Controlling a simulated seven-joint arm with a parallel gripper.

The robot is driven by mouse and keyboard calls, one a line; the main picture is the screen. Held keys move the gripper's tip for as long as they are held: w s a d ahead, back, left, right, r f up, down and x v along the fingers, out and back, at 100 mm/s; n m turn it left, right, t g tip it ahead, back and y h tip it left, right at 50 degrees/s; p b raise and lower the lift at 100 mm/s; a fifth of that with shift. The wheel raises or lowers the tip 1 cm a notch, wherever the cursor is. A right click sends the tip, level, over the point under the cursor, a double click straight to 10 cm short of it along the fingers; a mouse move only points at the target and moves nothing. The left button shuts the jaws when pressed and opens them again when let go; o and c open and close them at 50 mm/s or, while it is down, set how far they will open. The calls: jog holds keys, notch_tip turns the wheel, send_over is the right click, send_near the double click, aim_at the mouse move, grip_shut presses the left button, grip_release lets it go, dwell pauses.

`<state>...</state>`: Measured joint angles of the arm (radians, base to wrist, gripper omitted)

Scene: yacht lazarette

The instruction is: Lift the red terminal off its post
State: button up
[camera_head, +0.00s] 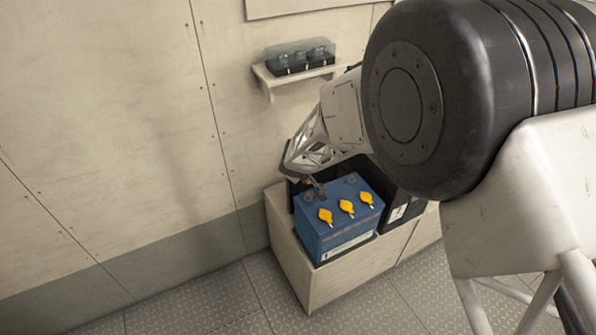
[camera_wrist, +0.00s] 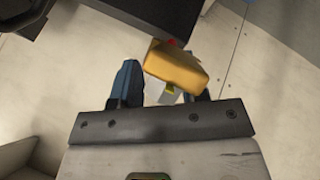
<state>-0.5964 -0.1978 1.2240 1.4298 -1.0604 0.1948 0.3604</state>
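My gripper (camera_head: 318,190) reaches down to the back left of the top of a blue battery (camera_head: 345,215). In the wrist view my gripper (camera_wrist: 164,88) has two blue fingertips set apart. A yellow block (camera_wrist: 176,66) lies tilted between and beyond them and partly covers the right fingertip. A pale grey piece shows below the block, and a small red spot (camera_wrist: 172,42) shows at its far edge. I cannot tell whether the fingers touch the block. No red terminal can be made out in the head view; my gripper and arm hide part of that corner.
A wall shelf (camera_head: 297,78) with a clear-covered unit is above. The floor in front is clear.

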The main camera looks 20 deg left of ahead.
jog(key=shift+w+a+f, duration=0.1)
jog(key=shift+w+f, duration=0.15)
jog(key=shift+f, duration=0.05)
grip_shut()
jog(key=shift+w, duration=0.1)
